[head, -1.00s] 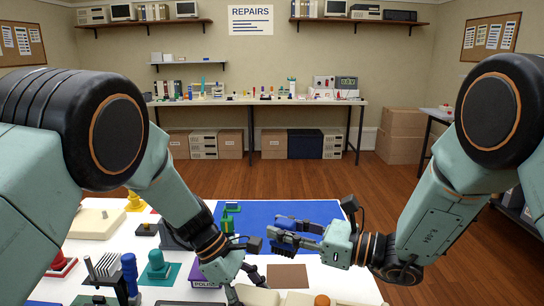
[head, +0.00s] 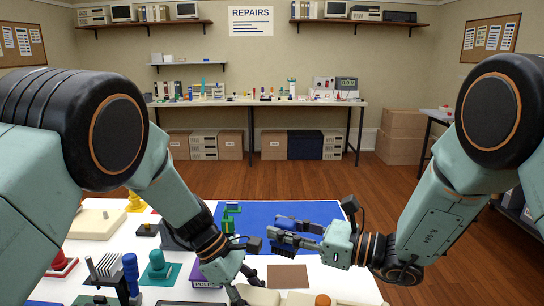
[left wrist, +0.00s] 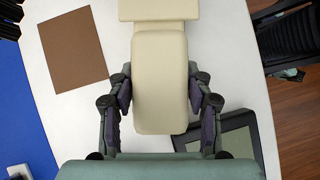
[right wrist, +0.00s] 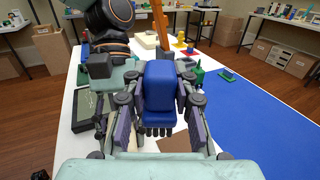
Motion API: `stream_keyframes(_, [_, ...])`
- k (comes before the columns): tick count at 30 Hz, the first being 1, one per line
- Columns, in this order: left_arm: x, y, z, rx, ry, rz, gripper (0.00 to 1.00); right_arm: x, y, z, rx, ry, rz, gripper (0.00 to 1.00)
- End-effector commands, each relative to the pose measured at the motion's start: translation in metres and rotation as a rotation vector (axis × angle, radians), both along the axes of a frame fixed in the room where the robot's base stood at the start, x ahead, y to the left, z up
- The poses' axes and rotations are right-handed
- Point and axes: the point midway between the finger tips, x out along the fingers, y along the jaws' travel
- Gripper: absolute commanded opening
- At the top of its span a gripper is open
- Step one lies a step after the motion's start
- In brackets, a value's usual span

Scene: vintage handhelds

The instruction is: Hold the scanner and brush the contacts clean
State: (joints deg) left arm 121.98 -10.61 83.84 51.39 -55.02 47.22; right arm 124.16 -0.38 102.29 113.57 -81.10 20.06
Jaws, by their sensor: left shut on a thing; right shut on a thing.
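The scanner (left wrist: 160,65) is a cream block with a wider cream part at the top of the left wrist view. My left gripper (left wrist: 160,98) is shut on it, one finger on each side. In the head view my left gripper (head: 240,290) is low at the table's front, with a cream part (head: 262,297) beside it. My right gripper (head: 300,236) is shut on the blue brush (right wrist: 160,85). The brush's dark bristles show below its blue body in the right wrist view. The brush is over the blue mat's front area, apart from the scanner. I cannot make out the contacts.
A blue mat (head: 325,211) covers the back right of the white table, with a brown pad (head: 288,275) in front. Green parts (head: 229,222) stand at the mat's left. A purple box (head: 206,282) is beside my left gripper. Blue, teal and red items crowd the left.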

Motion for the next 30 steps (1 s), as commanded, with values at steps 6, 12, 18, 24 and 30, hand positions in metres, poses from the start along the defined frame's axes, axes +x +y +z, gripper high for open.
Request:
stream_keyframes(6, [0.0002, 0.0001, 0.0000, 0.001, -0.001, 0.001, 0.00, 0.0001, 0.0000, 0.0003, 0.001, 0.000, 0.000, 0.00])
stream_keyframes(12, [0.0005, -0.0001, 0.0006, -0.001, -0.001, 0.001, 0.00, 0.0001, 0.0000, 0.0003, 0.001, 0.000, 0.000, 0.00])
stream_keyframes(18, [0.0005, -0.0001, -0.0006, 0.000, -0.001, 0.001, 0.00, 0.0001, 0.0000, 0.0009, 0.001, 0.000, 0.000, 0.00])
stream_keyframes(24, [-0.0001, 0.0002, -0.0026, 0.001, 0.000, 0.000, 0.00, 0.0000, 0.0000, 0.0012, 0.001, 0.000, 0.000, 0.00])
stream_keyframes(30, [-0.0005, 0.0003, -0.0033, 0.002, 0.000, -0.001, 0.00, 0.0000, 0.0000, 0.0010, 0.001, 0.000, 0.000, 0.00])
